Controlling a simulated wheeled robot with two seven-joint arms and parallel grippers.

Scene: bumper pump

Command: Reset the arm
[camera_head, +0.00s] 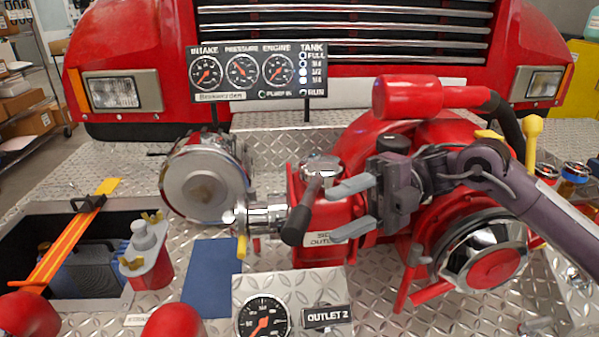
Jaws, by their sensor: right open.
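My right arm (550,210) comes in from the right over the red pump. Its gripper (336,211) points left with its two grey fingers apart, one above the other. The fingers are empty, just right of a lever with a black handle (297,225). I cannot tell whether a fingertip touches the lever. The lever slants down from a silver cap (321,167) on the red outlet body. The gripper partly hides the outlet body and its label (322,239). My left gripper is not in view.
A gauge panel (258,73) stands at the back before the grille. A large silver cap (204,182) is left of the pump. An open bin (115,207) with a yellow-orange strap is at the left. A pressure gauge (263,318) and an "OUTLET 2" plate (327,316) are in front.

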